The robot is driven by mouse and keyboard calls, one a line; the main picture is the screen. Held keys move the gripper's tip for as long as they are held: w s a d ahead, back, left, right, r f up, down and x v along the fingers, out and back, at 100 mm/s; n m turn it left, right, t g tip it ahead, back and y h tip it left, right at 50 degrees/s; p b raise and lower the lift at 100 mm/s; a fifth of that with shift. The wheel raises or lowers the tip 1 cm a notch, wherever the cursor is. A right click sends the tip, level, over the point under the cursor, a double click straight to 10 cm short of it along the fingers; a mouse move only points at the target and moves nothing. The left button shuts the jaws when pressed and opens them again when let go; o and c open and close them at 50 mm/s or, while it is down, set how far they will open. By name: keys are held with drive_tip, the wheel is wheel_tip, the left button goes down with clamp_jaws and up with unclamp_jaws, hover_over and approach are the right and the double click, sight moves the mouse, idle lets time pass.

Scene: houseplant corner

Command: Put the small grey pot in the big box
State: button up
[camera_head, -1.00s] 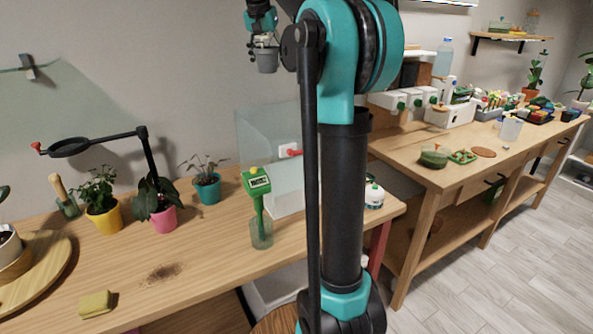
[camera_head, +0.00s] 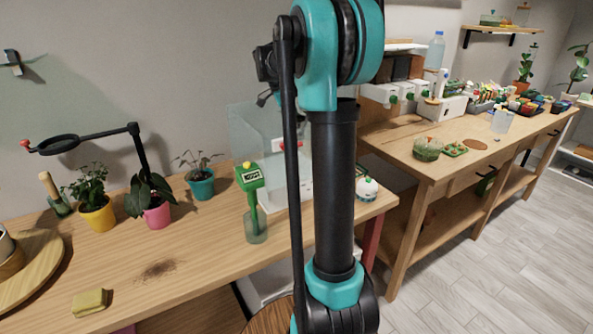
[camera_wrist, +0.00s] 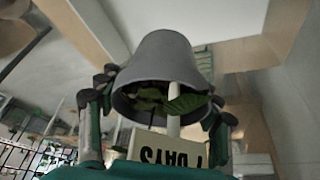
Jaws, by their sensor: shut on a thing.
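The small grey pot (camera_wrist: 170,62) is between the fingers of my gripper (camera_wrist: 163,95) in the wrist view. My gripper is shut on it. The pot's rim faces the bottom of that picture, with green leaves, a pale stick and a white "7 DAYS" label at it. In the head view the pot is not visible, and my raised arm covers the middle of the picture. A pale grey container (camera_head: 262,287) shows partly below the wooden table, behind my arm. I cannot tell whether it is the big box.
A long workbench (camera_head: 440,165) stands at right. The floor (camera_head: 480,280) beside it is clear.

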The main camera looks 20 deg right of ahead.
wheel_tip(320, 180, down, 15)
drive_tip(key=shift+r, duration=0.1)
idle(0.4)
drive_tip(key=o, duration=1.4)
drive_tip(key=shift+c, duration=0.2)
drive_tip(key=v, duration=1.2)
